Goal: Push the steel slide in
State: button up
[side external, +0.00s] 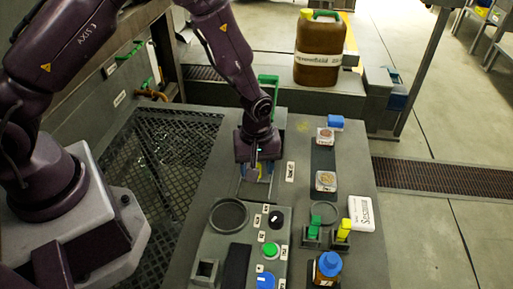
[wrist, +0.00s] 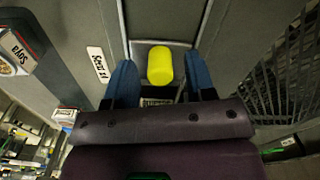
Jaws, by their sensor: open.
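A yellow cylindrical knob (wrist: 160,66) shows in the wrist view, on what looks like the steel slide (wrist: 165,43), a grey metal plate between two rails. My gripper (wrist: 160,78) is open, with one blue finger on each side of the knob and a narrow gap at each side. In the side view my gripper (side external: 258,171) points down over the slide's channel at the far part of the grey bench, with a bit of yellow showing at its tip. The gripper hides most of the slide there.
A green handle (side external: 268,82) stands behind my gripper. A label plate (side external: 290,171) lies just right of the channel. Small sample boxes (side external: 326,181), a control panel (side external: 268,228) with buttons, and a blue-capped bottle (side external: 328,268) occupy the bench's right and front.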

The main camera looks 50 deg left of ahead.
notch_tip(320, 180, up, 12)
dwell(0.4)
jog(key=shift+r, duration=0.1)
jog(key=shift+c, duration=0.2)
